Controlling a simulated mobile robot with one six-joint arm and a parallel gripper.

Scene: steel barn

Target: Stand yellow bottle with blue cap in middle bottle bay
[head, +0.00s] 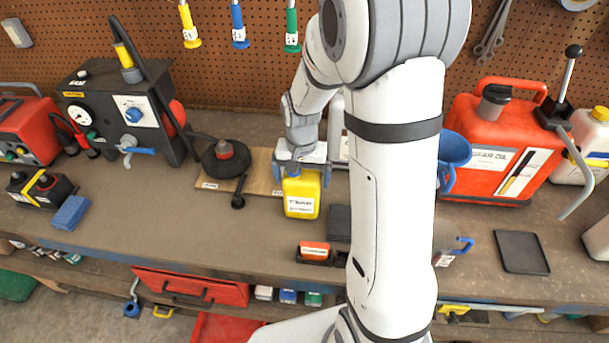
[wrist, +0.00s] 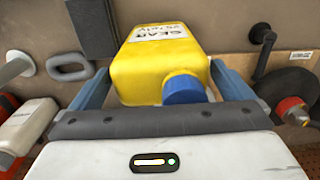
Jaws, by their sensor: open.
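The yellow bottle (head: 301,199) with a white label stands upright on the bench near its middle. Its blue cap (wrist: 184,90) shows in the wrist view, where the yellow body (wrist: 150,78) fills the space between the fingers. My gripper (head: 301,176) is open, reaching down over the bottle with one blue-grey finger on each side. In the wrist view my gripper (wrist: 160,88) shows a small gap at the right finger; contact at the left is unclear. I cannot make out the middle bottle bay; my arm hides part of the bench.
A wooden board (head: 262,170) with a black round-based tool (head: 226,158) lies left of the bottle. A dark tray with an orange item (head: 314,249) is in front. A red gear oil can (head: 495,140) and a flat black tray (head: 522,252) are at right. The left front bench is mostly clear.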

